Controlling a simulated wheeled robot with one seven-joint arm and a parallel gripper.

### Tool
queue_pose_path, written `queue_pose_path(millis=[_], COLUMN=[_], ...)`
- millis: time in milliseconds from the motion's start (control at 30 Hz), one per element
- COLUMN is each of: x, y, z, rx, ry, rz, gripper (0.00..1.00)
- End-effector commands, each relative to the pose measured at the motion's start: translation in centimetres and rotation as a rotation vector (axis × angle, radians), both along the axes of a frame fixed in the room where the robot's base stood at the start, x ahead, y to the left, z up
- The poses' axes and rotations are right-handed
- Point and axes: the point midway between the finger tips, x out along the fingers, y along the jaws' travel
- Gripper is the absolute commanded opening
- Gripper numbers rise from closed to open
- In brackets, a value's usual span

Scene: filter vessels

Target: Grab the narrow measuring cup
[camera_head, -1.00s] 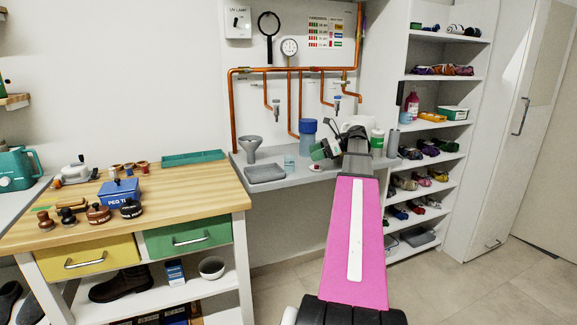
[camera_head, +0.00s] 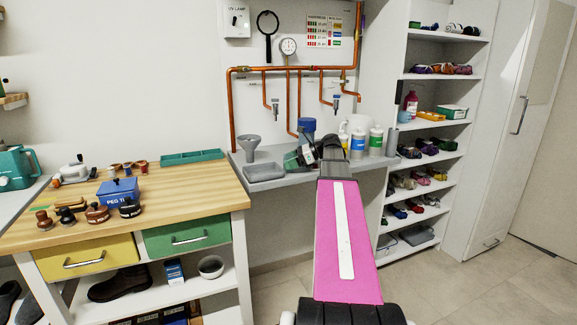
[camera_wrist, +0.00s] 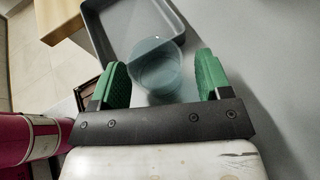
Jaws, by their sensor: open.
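A clear, bluish measuring cup (camera_wrist: 158,62) stands on the grey counter in the wrist view, beside a grey tray. My gripper (camera_wrist: 163,78) is open, with one green finger on each side of the cup and a visible gap on the right. I cannot tell how far the fingers reach down along the cup. In the head view my gripper (camera_head: 300,158) is over the counter, right of the tray, and the cup is hidden behind it.
The grey tray (camera_head: 264,172) and a grey funnel (camera_head: 249,144) stand left of my gripper. A blue-lidded container (camera_head: 307,125) is behind it. Copper pipes (camera_head: 290,69) run along the wall above.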

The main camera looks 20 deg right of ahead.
Motion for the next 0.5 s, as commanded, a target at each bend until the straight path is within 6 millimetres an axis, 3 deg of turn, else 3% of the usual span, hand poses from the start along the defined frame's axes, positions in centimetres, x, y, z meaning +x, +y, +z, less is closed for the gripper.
queue_pose_path(millis=[100,167,267,300,500], x=[0.00,0.00,-0.01,-0.01,-0.01], y=[-0.04,-0.04,-0.05,-0.05,-0.05], z=[0.02,0.02,0.01,0.01,0.02], rx=[0.000,0.000,0.000,0.000,0.000], ry=[0.000,0.000,0.000,0.000,0.000], rz=[0.000,0.000,0.000,0.000,0.000], gripper=[0.71,0.55,0.22,0.18,0.18])
